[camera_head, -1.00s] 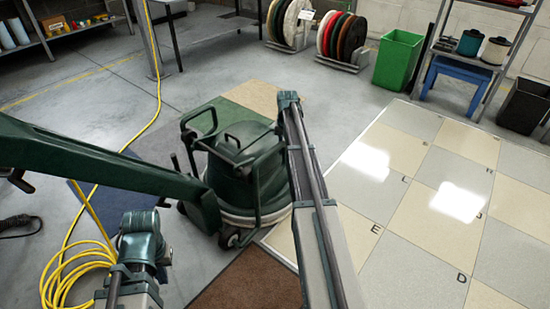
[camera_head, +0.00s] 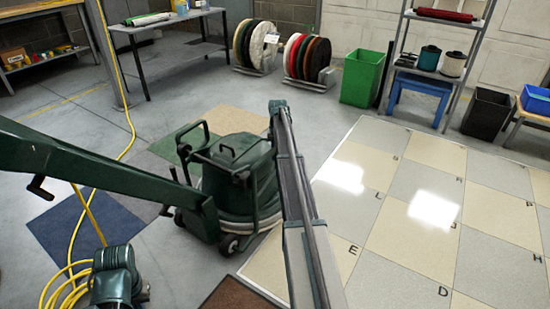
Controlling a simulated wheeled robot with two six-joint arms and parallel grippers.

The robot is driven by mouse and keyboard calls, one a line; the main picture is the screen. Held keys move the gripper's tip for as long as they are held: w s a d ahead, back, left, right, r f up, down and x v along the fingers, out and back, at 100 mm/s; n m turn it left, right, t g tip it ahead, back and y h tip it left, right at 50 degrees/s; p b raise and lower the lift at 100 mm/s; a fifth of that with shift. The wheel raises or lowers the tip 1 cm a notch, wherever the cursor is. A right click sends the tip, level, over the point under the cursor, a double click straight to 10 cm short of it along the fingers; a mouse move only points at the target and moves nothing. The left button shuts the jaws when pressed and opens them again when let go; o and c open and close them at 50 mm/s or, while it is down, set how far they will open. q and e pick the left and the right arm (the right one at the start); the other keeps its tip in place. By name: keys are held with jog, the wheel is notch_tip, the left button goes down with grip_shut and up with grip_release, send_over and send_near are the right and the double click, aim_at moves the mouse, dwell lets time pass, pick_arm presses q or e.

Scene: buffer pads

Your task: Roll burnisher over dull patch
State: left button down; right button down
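The burnisher (camera_head: 238,185) is a dark green wheeled machine in the middle of the view, at the left edge of the lettered tile panel (camera_head: 400,215). Its long green shaft (camera_head: 95,170) runs out of view at the left. The panel has pale grey and beige squares; white glare lies on two of them, and I cannot tell which square is the dull patch. My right arm rises from the bottom, in front of the burnisher's right side. A green joint of my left arm shows at the lower left. Neither gripper's fingers can be seen.
A yellow cable (camera_head: 85,215) runs along the floor at the left and coils at the lower left. Coloured mats, including a dark blue one (camera_head: 65,245), lie behind and left of the burnisher. A green bin (camera_head: 362,78), shelf rack and pad racks (camera_head: 305,60) stand at the back.

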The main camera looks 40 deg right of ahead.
jog(key=shift+s+d, duration=0.4)
jog(key=shift+s, duration=0.25)
jog(key=c, duration=0.7)
grip_release()
jog(key=shift+s+d, duration=0.1)
jog(key=shift+o, duration=0.2)
jog(key=shift+w, duration=0.4)
jog(key=shift+a+r, duration=0.2)
notch_tip(320, 180, up, 14)
jog(key=p, duration=1.3)
jog(key=shift+f+p, duration=0.25)
jog(key=shift+p, duration=0.15)
